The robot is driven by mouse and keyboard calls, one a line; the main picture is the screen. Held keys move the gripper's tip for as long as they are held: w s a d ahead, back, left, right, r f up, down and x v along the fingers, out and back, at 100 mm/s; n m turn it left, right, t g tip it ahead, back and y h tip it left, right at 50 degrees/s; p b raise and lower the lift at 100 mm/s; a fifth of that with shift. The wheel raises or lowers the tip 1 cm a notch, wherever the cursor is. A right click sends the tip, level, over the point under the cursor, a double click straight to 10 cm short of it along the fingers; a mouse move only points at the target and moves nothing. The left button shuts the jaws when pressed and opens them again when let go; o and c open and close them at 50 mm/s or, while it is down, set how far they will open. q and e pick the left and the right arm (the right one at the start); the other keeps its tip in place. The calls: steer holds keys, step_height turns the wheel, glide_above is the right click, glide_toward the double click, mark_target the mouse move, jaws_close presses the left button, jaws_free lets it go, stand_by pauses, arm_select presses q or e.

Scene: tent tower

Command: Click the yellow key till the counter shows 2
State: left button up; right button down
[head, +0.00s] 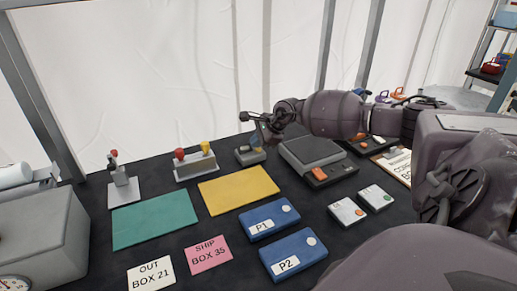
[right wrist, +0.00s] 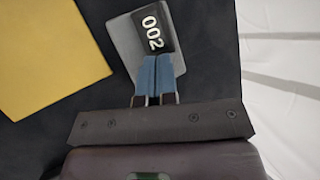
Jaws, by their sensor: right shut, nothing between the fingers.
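The counter (head: 246,156) is a small grey box at the back of the dark table. In the right wrist view its black display (right wrist: 153,29) reads 002, on a grey body (right wrist: 126,40). My right gripper (head: 257,140) is over the counter. In the right wrist view its blue fingers (right wrist: 157,58) are together and empty, with their tips at the box beside the display. I cannot tell if they touch it. No yellow key shows on the counter; the fingers cover part of its top. My left gripper is not in view.
Left of the counter stands a grey block with red and yellow knobs (head: 196,165). A yellow mat (head: 238,190) and green mat (head: 155,220) lie in front. A grey device (head: 312,150) is close on the right, under my arm. Blue P1 (head: 268,220) and P2 (head: 292,258) boxes lie nearer.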

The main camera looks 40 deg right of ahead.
mark_target(257, 149)
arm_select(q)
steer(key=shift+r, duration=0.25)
arm_select(e)
steer(key=shift+r, duration=0.5)
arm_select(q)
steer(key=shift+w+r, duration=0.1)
arm_select(e)
steer(key=shift+r, duration=0.1)
steer(key=shift+r+p, duration=1.05)
steer(key=shift+r, duration=1.4)
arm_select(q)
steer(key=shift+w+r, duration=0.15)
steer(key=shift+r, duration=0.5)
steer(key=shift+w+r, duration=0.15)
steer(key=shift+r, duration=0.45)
